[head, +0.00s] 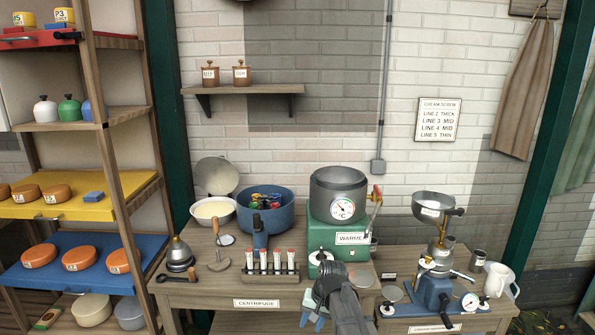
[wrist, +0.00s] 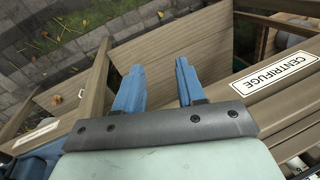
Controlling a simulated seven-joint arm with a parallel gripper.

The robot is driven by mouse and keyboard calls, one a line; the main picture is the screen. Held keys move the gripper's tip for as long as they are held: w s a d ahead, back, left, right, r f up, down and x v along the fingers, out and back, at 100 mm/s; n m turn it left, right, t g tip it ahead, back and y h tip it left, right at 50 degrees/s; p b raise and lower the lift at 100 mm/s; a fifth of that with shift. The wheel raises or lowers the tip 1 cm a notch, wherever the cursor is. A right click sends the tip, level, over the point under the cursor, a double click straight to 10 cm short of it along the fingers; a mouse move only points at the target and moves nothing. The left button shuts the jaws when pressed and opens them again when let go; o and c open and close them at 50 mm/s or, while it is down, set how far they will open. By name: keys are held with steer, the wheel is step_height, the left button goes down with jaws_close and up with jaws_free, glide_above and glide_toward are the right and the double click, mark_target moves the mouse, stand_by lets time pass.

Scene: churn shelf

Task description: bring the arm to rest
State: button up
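My gripper (wrist: 158,88) shows in the wrist view with its two blue fingers spread apart and nothing between them. It points down past the table's front edge, over a lower wooden panel. In the head view my gripper (head: 312,318) is low in the middle, in front of the table and to the right of the CENTRIFUGE label (head: 257,304). My grey arm (head: 342,298) hides part of the table edge there.
The wooden table (head: 222,291) holds a green warmer (head: 334,238), a blue pot (head: 284,215), a rack of tubes (head: 262,273) and a white bowl (head: 213,209). A cream separator (head: 437,254) stands on the right. Shelves with cheeses (head: 78,259) stand on the left.

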steer(key=s+d+f+g+h, duration=0.15)
steer(key=s+d+f, duration=0.25)
steer(key=s+f, duration=0.65)
steer(key=s+d+f+g, duration=0.25)
steer(key=s+f, duration=0.45)
steer(key=f, duration=0.6)
steer(key=s+d+f+g, duration=0.1)
steer(key=s+f, duration=0.3)
steer(key=s, duration=0.4)
steer(key=s+d+f+n+g+h, duration=0.1)
steer(key=s+d+f, duration=0.2)
steer(key=s, duration=0.6)
steer(key=s+d+f+g, duration=0.1)
steer(key=s+d+f, duration=0.1)
steer(key=s+f, duration=0.3)
steer(key=s, duration=0.4)
steer(key=shift+d+f+n, duration=0.15)
steer(key=shift+f+n, duration=0.25)
stand_by(2.7)
